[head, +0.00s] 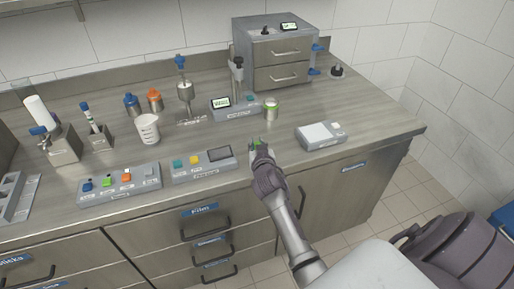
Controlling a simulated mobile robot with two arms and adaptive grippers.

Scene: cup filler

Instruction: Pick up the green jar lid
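My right gripper (258,146) reaches in from the lower right, over the front edge of the counter, with its fingertips pointing away from me. My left gripper is not in view.
A button panel with a dark screen (204,165) lies close left of the gripper. A flat scale (320,135) lies to the right. A filling device (232,108) and a grey drawer cabinet (280,60) stand behind. A white beaker (147,130) is further left.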

